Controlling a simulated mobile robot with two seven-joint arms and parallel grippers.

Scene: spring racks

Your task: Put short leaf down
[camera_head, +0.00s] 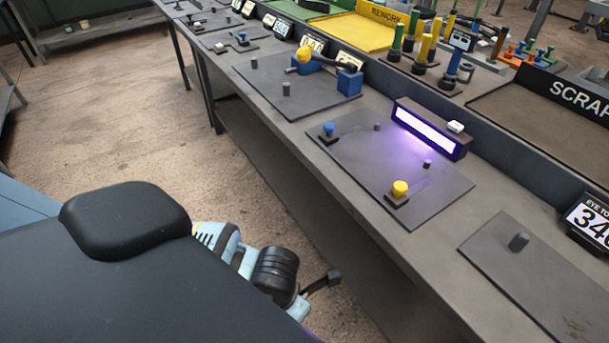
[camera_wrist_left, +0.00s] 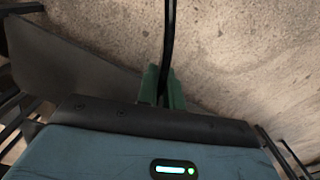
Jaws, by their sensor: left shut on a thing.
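In the left wrist view my left gripper (camera_wrist_left: 163,82) has two green fingers shut on a narrow dark strip, which looks like the short leaf (camera_wrist_left: 169,35). The leaf stands out from the fingers toward the top edge, with bare floor behind it. Its far end is out of that view. In the head view an arm of mine shows low in the middle, beside the bench front. A small dark piece (camera_head: 325,282) sticks out beyond it over the floor; I cannot tell whether it is the leaf. The fingers are hidden there. My right gripper is not in view.
The long grey bench (camera_head: 330,178) carries flat plates with blue and yellow knobs (camera_head: 400,188) and a lit purple-white lamp bar (camera_head: 428,133). A plate (camera_head: 545,270) with one peg lies at right. A yellow rework tray (camera_head: 355,32) and scrap tray (camera_head: 540,120) stand behind.

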